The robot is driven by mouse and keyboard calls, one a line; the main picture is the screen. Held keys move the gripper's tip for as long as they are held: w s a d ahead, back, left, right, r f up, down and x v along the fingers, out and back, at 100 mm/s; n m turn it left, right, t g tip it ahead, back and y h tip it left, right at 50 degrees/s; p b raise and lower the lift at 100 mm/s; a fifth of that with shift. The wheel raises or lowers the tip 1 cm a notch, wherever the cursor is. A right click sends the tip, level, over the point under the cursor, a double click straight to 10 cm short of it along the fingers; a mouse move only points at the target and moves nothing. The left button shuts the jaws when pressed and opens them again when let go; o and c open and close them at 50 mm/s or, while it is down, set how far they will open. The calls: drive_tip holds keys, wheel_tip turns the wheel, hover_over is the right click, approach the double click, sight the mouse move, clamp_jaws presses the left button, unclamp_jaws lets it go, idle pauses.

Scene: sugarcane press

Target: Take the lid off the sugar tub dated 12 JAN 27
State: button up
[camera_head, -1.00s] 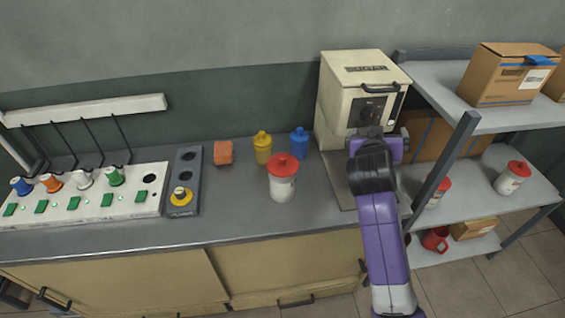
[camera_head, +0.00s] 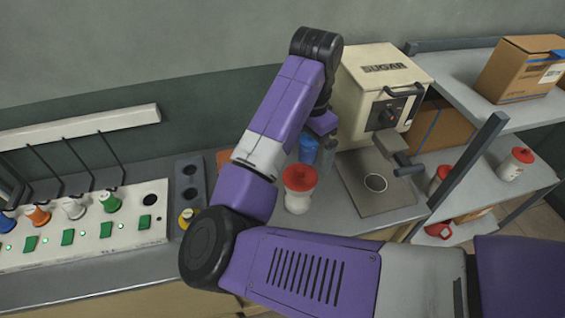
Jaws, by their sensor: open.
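A white tub with a red lid (camera_head: 299,190) stands upright on the counter, left of the sugar machine's base plate. Two more red-lidded white tubs are on the side shelf, one at the right (camera_head: 514,164) and one partly hidden behind the shelf post (camera_head: 439,178). Any dates are too small to read. My gripper (camera_head: 328,158) hangs down from my purple arm, just behind and right of the counter tub, beside a blue bottle (camera_head: 308,150). It is open and appears apart from the tub's lid. Its fingertips are small and hard to make out.
The cream SUGAR machine (camera_head: 385,85) stands right of my gripper, with a base plate (camera_head: 380,200) below. A white panel with coloured knobs (camera_head: 95,225) is at the left. A cardboard box (camera_head: 515,70) sits on the upper shelf. My arm hides the counter's middle.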

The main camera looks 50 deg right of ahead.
sight(301, 169)
drive_tip(key=shift+w+a+f, duration=0.1)
drive_tip(key=shift+w+a, duration=0.2)
drive_tip(key=shift+w, duration=0.05)
drive_tip(key=shift+f, duration=0.3)
drive_tip(key=shift+w+a+f+p, duration=0.1)
drive_tip(key=shift+f+p, duration=0.15)
drive_tip(key=shift+f, duration=1.45)
drive_tip(key=shift+w+f+p, duration=0.1)
drive_tip(key=shift+f+p, duration=0.1)
drive_tip(key=shift+f, duration=1.5)
drive_tip(key=c, duration=1.2)
drive_tip(key=shift+r, duration=0.1)
